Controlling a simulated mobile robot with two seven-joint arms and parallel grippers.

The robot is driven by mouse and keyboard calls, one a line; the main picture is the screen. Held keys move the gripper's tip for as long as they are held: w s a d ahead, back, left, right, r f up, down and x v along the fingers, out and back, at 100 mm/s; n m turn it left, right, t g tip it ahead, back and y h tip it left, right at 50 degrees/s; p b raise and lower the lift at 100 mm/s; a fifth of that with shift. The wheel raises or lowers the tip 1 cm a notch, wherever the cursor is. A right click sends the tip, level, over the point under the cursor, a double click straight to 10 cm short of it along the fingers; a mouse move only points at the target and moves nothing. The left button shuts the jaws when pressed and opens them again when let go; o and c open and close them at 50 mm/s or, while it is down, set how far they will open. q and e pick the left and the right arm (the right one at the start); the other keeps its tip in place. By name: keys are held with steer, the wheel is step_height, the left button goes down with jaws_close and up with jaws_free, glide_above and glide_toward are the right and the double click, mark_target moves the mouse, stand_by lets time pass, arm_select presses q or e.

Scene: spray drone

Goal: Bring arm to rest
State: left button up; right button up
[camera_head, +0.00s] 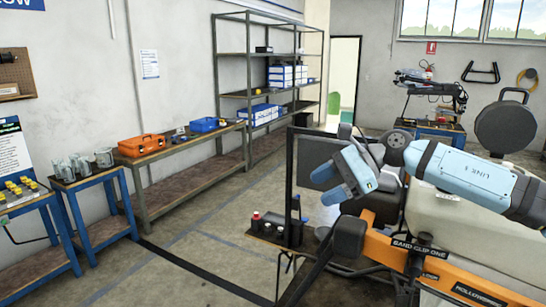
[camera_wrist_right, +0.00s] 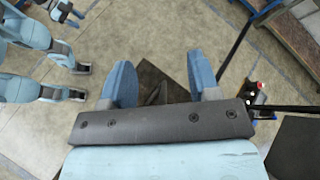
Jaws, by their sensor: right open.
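My right arm comes in from the right in the head view. Its right gripper (camera_head: 322,186) is open and empty, with two blue fingers pointing left above the black and orange drone frame (camera_head: 388,247). In the right wrist view, the same gripper (camera_wrist_right: 162,80) has its blue fingers wide apart, and nothing is between them except a dark patch lower down. My left gripper does not show in the head view. Light blue and grey parts at the left of the wrist view look like my own body.
A pale tank (camera_head: 440,210) sits on the drone. A small stand with dark and red-capped bottles (camera_head: 275,227) is left of it. A workbench (camera_head: 178,155) along the wall holds an orange toolbox (camera_head: 142,145) and a blue bin (camera_head: 207,125).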

steer(key=s+a+f+m+t+y, duration=0.3)
steer(key=s+a+m+t+y, duration=0.4)
steer(key=a+m, duration=0.5)
steer(key=s+d+f+m+t+h, duration=0.4)
steer(key=d+f+m+h, duration=0.5)
steer(key=m, duration=0.9)
steer(key=s+d+f+m+t+h, duration=0.3)
steer(key=s+d+f+m+h, duration=0.3)
steer(key=d+f+m+h, duration=0.85)
steer(key=s+d+f+m+g+y, duration=0.1)
steer(key=s+f+m+g+y, duration=0.2)
steer(key=s, duration=0.5)
steer(key=s+d+f+m+g, duration=0.1)
steer(key=s+f+m+g, duration=0.3)
steer(key=s, duration=0.3)
steer(key=s+d+f+m+g+y, duration=0.1)
steer(key=s+d+m+g+y, duration=0.1)
steer(key=s+m+g, duration=0.45)
steer(key=w+a+f+n+t+y, duration=0.1)
steer(key=w+a+f+t, duration=0.1)
steer(key=f+t, duration=0.3)
steer(key=w+a+f+n+t+y, duration=0.1)
steer(key=a+f+t, duration=0.3)
steer(key=f, duration=0.6)
steer(key=shift+w+a+t, duration=0.2)
steer(key=shift+w+t, duration=0.45)
steer(key=shift+w, duration=0.25)
steer(key=shift+w+y, duration=0.1)
steer(key=shift+y, duration=0.15)
